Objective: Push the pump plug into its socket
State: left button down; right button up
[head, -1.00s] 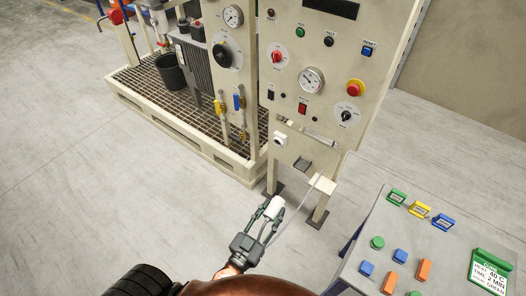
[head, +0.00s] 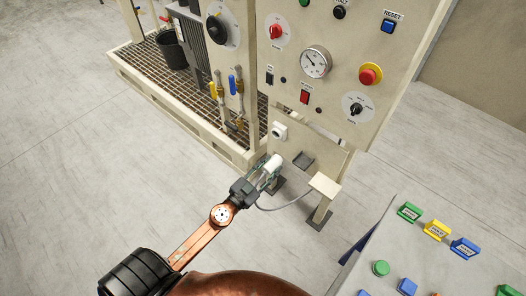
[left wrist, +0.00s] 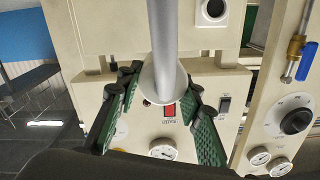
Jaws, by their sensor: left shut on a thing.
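The white pump plug (head: 273,163) is held between the fingers of my left gripper (head: 268,174), in front of the panel's lower part. A thin grey cable (head: 290,206) hangs from it in a loop. The white socket (head: 279,131) with a dark round hole is on the lower panel, just above the plug in the head view. Plug and socket look apart. In the left wrist view the plug (left wrist: 165,80) sits between the green finger pads of my gripper (left wrist: 160,92), and the socket (left wrist: 211,10) shows at the top edge. My right gripper is not in view.
A beige bracket (head: 324,185) juts from the panel at the cable's other end. The control panel (head: 335,85) carries a gauge, switches and buttons. A grated skid (head: 185,95) stands left; a grey table (head: 385,250) with coloured blocks is at right. Floor at left is clear.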

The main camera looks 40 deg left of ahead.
pick_arm(q)
jog(key=w+a+f+m+b, duration=0.2)
jog(key=w+a+f+b, duration=0.6)
jog(key=a, duration=0.3)
jog(key=shift+w+r, duration=0.2)
jog(key=shift+w, duration=1.3)
jog(key=shift+w+r, duration=0.15)
jog(key=shift+w, duration=1.35)
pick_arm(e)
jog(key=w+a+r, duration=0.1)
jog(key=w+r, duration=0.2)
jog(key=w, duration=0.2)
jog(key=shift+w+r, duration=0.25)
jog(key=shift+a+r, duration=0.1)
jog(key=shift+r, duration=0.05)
pick_arm(q)
jog(key=shift+r+p, duration=0.1)
jog(key=shift+p, duration=0.25)
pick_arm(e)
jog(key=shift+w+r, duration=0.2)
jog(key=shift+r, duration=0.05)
pick_arm(q)
jog(key=shift+p, duration=0.65)
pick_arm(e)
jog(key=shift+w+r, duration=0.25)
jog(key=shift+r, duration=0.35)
